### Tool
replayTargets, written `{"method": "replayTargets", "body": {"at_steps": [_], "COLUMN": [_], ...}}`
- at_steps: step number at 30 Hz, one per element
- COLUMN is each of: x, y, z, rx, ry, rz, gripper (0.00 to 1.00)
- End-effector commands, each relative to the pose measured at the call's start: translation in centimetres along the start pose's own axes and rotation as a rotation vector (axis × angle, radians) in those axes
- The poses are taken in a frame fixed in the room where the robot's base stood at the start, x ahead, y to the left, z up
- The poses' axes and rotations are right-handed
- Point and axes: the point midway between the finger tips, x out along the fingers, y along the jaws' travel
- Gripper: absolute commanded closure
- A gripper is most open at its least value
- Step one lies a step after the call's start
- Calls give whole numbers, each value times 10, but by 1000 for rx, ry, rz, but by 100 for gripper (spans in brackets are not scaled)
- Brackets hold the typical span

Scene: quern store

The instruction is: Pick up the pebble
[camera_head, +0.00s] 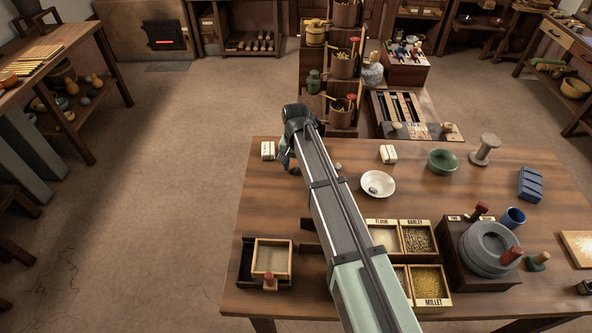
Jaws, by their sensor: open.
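A small grey lump, which looks like a pebble (374,190), lies in a white bowl (390,178) near the middle of the wooden table. Another small grey object (338,167) shows just right of my arm; it is too small to identify surely. My gripper (286,163) is at the far left part of the table, beside a small white block (268,150). It is open. Its fingers are small and partly hidden by my arm, and I see nothing held. It is apart from the bowl, to its left.
A second white block (388,154), a green bowl (442,161) and a spool (485,150) stand at the back. Grain boxes (418,238) and a stone quern (489,248) fill the front right. A sieve box (271,260) is front left.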

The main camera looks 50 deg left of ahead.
Motion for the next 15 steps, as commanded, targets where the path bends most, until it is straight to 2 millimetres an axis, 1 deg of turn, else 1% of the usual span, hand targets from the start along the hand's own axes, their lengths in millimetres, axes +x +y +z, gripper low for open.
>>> {"method": "replayTargets", "body": {"at_steps": [2, 8, 15], "x": [4, 4, 4], "y": [0, 0, 0], "z": [0, 0, 0], "rx": [0, 0, 0], "ry": [1, 1, 1], "rz": [0, -1, 0], "gripper": [46, 46, 69]}}
